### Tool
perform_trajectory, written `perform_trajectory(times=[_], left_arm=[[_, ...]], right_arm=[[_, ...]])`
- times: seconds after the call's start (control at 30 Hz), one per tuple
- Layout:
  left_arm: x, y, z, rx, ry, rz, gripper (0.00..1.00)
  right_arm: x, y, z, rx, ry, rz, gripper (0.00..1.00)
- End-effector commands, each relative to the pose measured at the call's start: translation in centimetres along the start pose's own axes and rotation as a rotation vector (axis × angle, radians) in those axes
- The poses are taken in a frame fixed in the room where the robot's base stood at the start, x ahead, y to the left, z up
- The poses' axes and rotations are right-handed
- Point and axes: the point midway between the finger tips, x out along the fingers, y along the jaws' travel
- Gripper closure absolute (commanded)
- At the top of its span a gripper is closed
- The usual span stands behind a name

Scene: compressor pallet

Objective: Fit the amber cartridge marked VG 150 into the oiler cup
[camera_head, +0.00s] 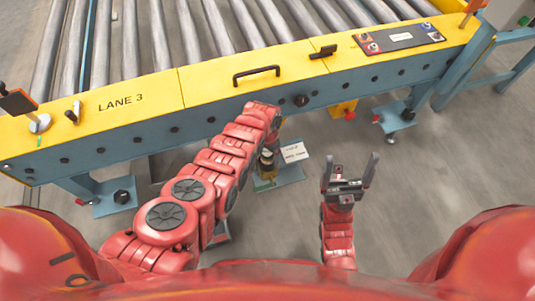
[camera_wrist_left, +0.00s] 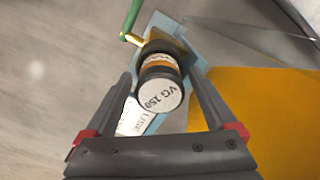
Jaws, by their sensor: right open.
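The amber cartridge (camera_wrist_left: 160,82) shows in the left wrist view as a dark-capped cylinder with an amber band and a white round end reading VG 150. It stands between the fingers of my left gripper (camera_wrist_left: 161,74), with a narrow gap on each side, so the gripper looks open around it. The cartridge's far end and the oiler cup under it are hidden, so I cannot tell how they meet. In the head view my left gripper (camera_head: 268,150) points down at the low blue plate and is mostly hidden by my arm. My right gripper (camera_head: 350,166) is open and empty.
The blue plate (camera_head: 287,178) carries a white card (camera_head: 294,153). A green-handled lever (camera_wrist_left: 132,18) stands beside the cartridge. The yellow-edged roller conveyor (camera_head: 225,90), marked LANE 3, runs behind. The grey floor (camera_head: 430,190) at right is clear.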

Motion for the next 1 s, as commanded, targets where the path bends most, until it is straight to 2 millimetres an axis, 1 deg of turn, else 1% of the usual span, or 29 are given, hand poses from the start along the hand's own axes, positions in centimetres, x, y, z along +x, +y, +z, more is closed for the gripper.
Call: perform_trajectory(times=[0.27,0.37,0.47,0.57,0.63,0.73,1.0], left_arm=[[-0.1,0.0,0.0,0.000,-0.001,0.000,0.09],[-0.8,0.0,0.0,0.000,0.000,0.000,0.09],[-2.3,0.0,0.1,0.000,-0.001,0.001,0.09],[-4.5,0.0,0.1,-0.002,0.000,0.000,0.09],[-5.2,0.0,0.1,-0.001,0.001,0.001,0.09],[-7.0,0.0,0.0,-0.001,0.003,0.000,0.09],[-10.6,0.0,0.0,0.000,0.002,0.000,0.09]], right_arm=[[0.1,0.0,0.0,0.000,0.000,0.000,0.09],[0.8,0.0,0.0,0.002,-0.004,0.006,0.09],[2.1,0.1,-0.1,0.005,-0.011,0.015,0.09],[4.0,0.3,-0.2,0.010,-0.023,0.033,0.09],[4.3,0.3,-0.2,0.010,-0.023,0.032,0.09],[5.5,0.4,-0.4,0.010,-0.023,0.032,0.09],[6.5,0.5,-0.5,0.010,-0.023,0.031,0.09]])
